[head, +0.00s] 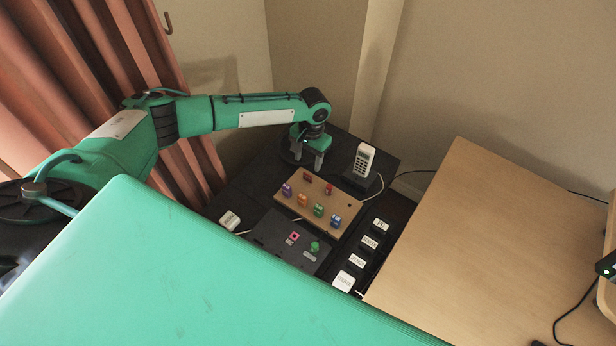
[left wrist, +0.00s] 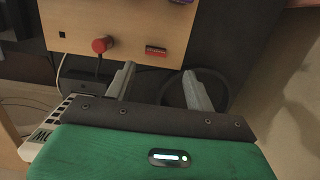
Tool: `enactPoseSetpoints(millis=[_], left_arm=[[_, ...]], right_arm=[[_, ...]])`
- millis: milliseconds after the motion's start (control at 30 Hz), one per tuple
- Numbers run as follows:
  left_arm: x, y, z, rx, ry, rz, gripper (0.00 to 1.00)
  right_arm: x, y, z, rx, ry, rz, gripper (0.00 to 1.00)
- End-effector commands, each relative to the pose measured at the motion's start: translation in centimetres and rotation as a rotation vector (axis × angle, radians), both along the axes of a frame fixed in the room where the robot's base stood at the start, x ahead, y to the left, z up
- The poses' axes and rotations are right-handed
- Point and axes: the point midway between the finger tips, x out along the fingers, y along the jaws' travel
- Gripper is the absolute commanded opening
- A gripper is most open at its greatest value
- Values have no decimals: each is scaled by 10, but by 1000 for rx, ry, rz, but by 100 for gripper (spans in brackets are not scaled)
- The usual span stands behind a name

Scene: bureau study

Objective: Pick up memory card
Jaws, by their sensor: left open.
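A small flat dark-red piece (head: 307,177), which looks like the memory card, is at the back edge of a wooden board (head: 345,212). In the left wrist view the red card (left wrist: 156,51) sits at the board's edge, and how deep it is seated cannot be told. My left gripper (head: 308,161) is open and empty, just behind the card. In the left wrist view its two fingers (left wrist: 158,86) point toward the card, apart from it. My right gripper is not in view.
A red knob (head: 329,188) stands beside the card, with several coloured pieces farther forward. A cordless phone (head: 365,159) stands close to the right of my gripper. A wooden desk (head: 460,240) is at right.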

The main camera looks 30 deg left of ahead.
Motion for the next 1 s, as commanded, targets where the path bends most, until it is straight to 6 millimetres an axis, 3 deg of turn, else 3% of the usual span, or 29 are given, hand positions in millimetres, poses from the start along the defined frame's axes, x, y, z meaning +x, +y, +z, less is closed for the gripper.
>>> enactPoseSetpoints(millis=[333, 533, 800, 1000], left_arm=[[-8, -5, -32, 2, 3, -1, 55], [-12, -6, -58, 1, 0, 1, 55], [-12, -6, -62, 1, 0, 0, 55], [-12, -6, -62, 1, 0, 0, 17]], right_arm=[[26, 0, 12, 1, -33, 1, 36], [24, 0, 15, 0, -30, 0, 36], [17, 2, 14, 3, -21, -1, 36], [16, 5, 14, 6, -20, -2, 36]])
